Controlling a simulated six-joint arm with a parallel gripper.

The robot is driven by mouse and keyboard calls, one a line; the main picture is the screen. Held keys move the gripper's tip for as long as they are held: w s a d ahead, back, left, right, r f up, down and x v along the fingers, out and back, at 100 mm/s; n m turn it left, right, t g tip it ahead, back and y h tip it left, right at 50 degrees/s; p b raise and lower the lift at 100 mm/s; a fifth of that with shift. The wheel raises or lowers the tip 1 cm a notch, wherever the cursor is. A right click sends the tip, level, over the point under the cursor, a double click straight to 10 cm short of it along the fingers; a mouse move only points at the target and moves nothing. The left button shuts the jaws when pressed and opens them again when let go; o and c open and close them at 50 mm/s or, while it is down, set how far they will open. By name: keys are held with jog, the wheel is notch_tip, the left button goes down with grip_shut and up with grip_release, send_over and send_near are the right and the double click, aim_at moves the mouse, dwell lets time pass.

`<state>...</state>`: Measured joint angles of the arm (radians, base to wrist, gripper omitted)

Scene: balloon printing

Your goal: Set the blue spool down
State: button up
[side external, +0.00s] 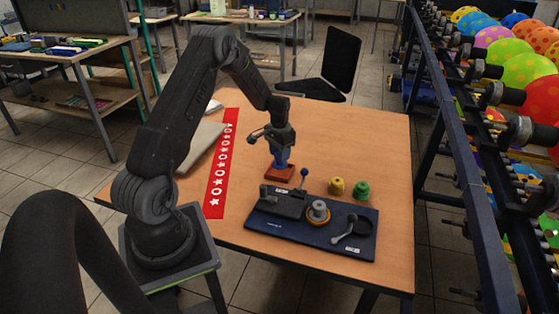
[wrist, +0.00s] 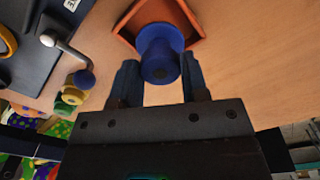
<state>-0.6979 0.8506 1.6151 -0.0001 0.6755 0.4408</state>
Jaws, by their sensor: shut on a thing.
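The blue spool (wrist: 158,52) sits between the two fingertips of my gripper (wrist: 158,68) in the wrist view. My gripper is shut on it. In the side view my gripper (side external: 281,160) points down right over the tray (side external: 279,174). The spool is mostly hidden there by the fingers. I cannot tell whether its base touches the tray floor.
A yellow spool (side external: 336,187) and a green spool (side external: 362,190) stand to the right. A red star-printed strip (side external: 218,185) lies left. The table behind is clear.

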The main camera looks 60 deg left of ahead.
aim_at(280, 164)
jog(key=shift+f, duration=1.65)
jog(key=shift+f, duration=0.15)
jog(key=o, duration=0.8)
